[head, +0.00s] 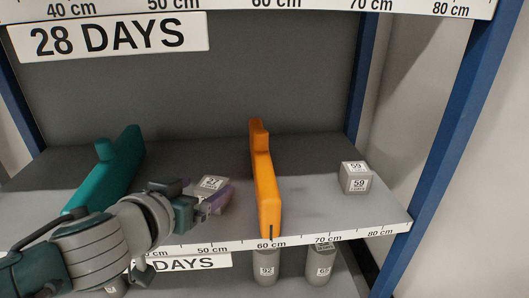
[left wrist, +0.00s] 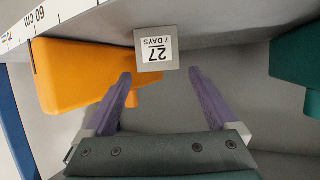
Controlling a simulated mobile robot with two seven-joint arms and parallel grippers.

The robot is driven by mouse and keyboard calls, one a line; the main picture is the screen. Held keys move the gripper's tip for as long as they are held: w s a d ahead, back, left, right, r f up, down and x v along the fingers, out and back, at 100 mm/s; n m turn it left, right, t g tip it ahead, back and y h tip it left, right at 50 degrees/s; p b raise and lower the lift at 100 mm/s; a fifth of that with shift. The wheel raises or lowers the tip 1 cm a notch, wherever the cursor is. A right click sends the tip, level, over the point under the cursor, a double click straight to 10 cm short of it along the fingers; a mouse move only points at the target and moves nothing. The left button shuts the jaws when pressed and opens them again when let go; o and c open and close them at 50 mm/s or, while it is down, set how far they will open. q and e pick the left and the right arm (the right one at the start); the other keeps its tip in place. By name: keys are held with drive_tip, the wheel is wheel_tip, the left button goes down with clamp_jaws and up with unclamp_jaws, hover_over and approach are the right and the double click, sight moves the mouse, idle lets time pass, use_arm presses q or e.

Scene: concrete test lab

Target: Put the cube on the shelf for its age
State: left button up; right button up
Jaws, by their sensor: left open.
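The grey cube (head: 210,183) labelled 27 sits on the middle shelf (head: 320,214), between the teal divider and the orange one. In the left wrist view its label reads "27, 7 DAYS" on the cube (left wrist: 156,48), upside down. My left gripper (head: 222,199) is open and empty at this shelf. In the left wrist view the cube appears just beyond and between the purple fingertips of the gripper (left wrist: 161,74). A "28 DAYS" sign (head: 110,38) hangs from the upper shelf edge. A lower sign (head: 195,263) shows "DAYS"; its number is hidden by my arm. My right gripper is out of view.
The orange divider (head: 264,185) and teal divider (head: 112,168) flank the gripper. Another cube (head: 355,178), labelled 59, sits right of the orange divider. Grey cylinders (head: 265,268) stand on the level below. Blue posts (head: 440,145) frame the right side.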

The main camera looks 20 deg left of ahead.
use_arm(q)
drive_tip(key=s+d+r+m+g+h+p, duration=0.1)
drive_tip(key=s+d+g, duration=0.3)
drive_tip(key=s, duration=0.8)
drive_tip(key=s+d+r+m+g+h+p, duration=0.1)
drive_tip(key=s+d+g, duration=0.4)
drive_tip(key=s, duration=0.7)
wheel_tip(320, 180, up, 2)
drive_tip(key=shift+r+m+g, duration=0.1)
drive_tip(key=shift+m+g, duration=0.3)
drive_tip(key=shift+m, duration=0.5)
wheel_tip(320, 180, up, 81)
drive_tip(key=p, duration=8.1)
drive_tip(key=shift+r, duration=0.15)
